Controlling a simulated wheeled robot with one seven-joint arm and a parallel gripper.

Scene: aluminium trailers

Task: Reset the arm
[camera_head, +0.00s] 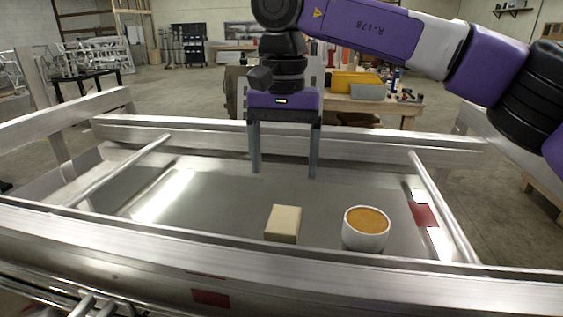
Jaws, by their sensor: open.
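My gripper (284,170) points straight down over the far middle part of the aluminium trailer bed (215,215). Its two grey fingers are spread wide apart with nothing between them. My purple and black arm (375,40) reaches in from the right edge and bends down at the top middle. A beige block (284,223) lies on the bed in front of the gripper, apart from it. A white cup (365,230) with an orange-brown filling stands upright to the right of the block. Whether the fingertips touch the bed cannot be told.
Metal rails surround the bed: a near rail (300,275), a far rail (400,150) and slanted side bars (440,205). A red patch (423,214) is at the right. The bed's left part is clear. Behind stands a workbench (385,105) with a yellow bin (356,82).

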